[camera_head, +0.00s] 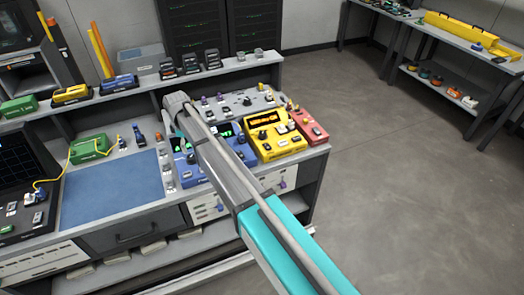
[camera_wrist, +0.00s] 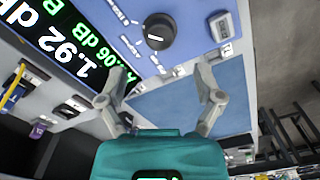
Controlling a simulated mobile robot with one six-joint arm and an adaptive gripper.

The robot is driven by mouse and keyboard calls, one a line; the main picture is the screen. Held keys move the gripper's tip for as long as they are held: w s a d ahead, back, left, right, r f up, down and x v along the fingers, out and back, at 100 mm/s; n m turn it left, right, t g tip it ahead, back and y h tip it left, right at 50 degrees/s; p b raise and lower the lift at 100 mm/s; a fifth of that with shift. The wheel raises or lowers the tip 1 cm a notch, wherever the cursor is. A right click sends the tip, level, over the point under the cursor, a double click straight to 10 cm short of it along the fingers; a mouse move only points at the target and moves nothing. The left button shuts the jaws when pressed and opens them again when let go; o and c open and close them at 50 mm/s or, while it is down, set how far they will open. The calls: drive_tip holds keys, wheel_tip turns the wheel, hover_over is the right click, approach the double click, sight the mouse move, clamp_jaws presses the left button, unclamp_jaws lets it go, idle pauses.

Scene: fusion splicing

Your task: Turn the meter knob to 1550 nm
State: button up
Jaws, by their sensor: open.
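The blue meter (camera_wrist: 185,50) fills the upper part of the wrist view, with a lit display (camera_wrist: 75,45) of green and white digits, one reading 1.92 dB. Its dark round knob (camera_wrist: 160,31) carries a short white pointer mark, with small white labels around it that are hard to read. My gripper (camera_wrist: 160,76) is open and empty; its two grey fingers are spread below the knob in the picture, apart from it. In the head view, my arm hides part of the blue meter (camera_head: 189,170), and its knob is not clear there.
A yellow instrument (camera_head: 268,148) and a red one (camera_head: 312,131) stand right of the blue meter. A grey panel (camera_head: 240,103) lies behind. A blue mat (camera_head: 110,190) is clear to the left. Open floor (camera_head: 400,180) lies to the right.

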sight(191, 156)
drive_tip(key=shift+r+p, duration=3.35)
drive_tip(key=shift+r, duration=0.3)
drive_tip(key=s+d+f+m+b, duration=0.2)
drive_tip(key=s+d+m, duration=0.1)
drive_tip(key=d, duration=0.6)
drive_tip(key=s+d+f+m+b, duration=0.2)
drive_tip(key=d+m, duration=0.1)
drive_tip(key=d, duration=0.7)
drive_tip(key=s+d+f+m+b, duration=0.1)
drive_tip(key=s+d+m, duration=0.2)
drive_tip(key=d, duration=0.6)
drive_tip(key=shift+s+d+f+m+b, duration=0.2)
drive_tip(key=shift+s+f+m+b, duration=0.1)
drive_tip(key=shift+s+f+b, duration=0.1)
drive_tip(key=shift+w, duration=0.1)
drive_tip(key=s+d+m, duration=0.7)
drive_tip(key=s+d, duration=0.5)
drive_tip(key=d, duration=0.3)
drive_tip(key=shift+s, duration=0.4)
